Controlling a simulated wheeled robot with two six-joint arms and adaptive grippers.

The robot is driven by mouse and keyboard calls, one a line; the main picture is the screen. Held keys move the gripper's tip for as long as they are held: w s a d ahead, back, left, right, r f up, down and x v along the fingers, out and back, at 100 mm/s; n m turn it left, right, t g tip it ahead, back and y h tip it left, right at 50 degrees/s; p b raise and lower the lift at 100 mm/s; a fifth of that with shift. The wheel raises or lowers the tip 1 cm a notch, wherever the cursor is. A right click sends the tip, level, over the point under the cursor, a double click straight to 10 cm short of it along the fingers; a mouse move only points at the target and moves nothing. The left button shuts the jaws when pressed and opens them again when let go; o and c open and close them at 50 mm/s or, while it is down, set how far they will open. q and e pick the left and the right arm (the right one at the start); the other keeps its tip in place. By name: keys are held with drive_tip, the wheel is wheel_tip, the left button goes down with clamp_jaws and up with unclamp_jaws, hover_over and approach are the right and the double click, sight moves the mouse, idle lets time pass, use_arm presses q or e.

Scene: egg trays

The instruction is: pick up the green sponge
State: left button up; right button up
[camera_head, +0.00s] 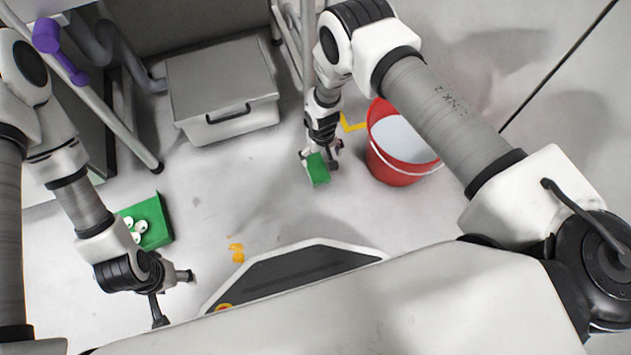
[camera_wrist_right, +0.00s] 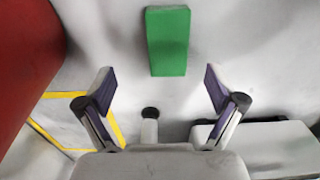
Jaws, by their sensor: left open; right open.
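The green sponge (camera_head: 318,171) is a flat rectangular block near the middle of the head view. My right gripper (camera_head: 322,156) is over its upper end in that view. In the right wrist view the sponge (camera_wrist_right: 168,42) lies beyond the fingertips, roughly centred between them. The right gripper's fingers (camera_wrist_right: 160,82) are spread wide with nothing between them, and they appear apart from the sponge. The exact height above it cannot be told. My left gripper (camera_head: 177,298) is open and empty at lower left, far from the sponge.
A red bucket (camera_head: 390,171) with pale contents stands close right of the right gripper. A green tray (camera_head: 160,232) holds several white eggs at left. A grey lidded box (camera_head: 220,85) stands at the back. Yellow spilled bits (camera_head: 237,252) lie on the floor.

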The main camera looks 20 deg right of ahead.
sight(315, 163)
drive_tip(key=f+b, duration=0.2)
drive_tip(key=f, duration=0.1)
drive_tip(key=w+f+b, duration=0.1)
drive_tip(key=f, duration=0.2)
drive_tip(key=w+a+f+b, duration=0.1)
drive_tip(key=f+b, duration=0.1)
drive_tip(key=f, duration=0.1)
drive_tip(key=shift+w+a+b, duration=0.1)
drive_tip(key=shift+w+b, duration=0.05)
drive_tip(key=shift+b, duration=0.15)
drive_tip(key=shift+r, duration=0.1)
drive_tip(key=shift+c, duration=0.6)
drive_tip(key=c, duration=1.1)
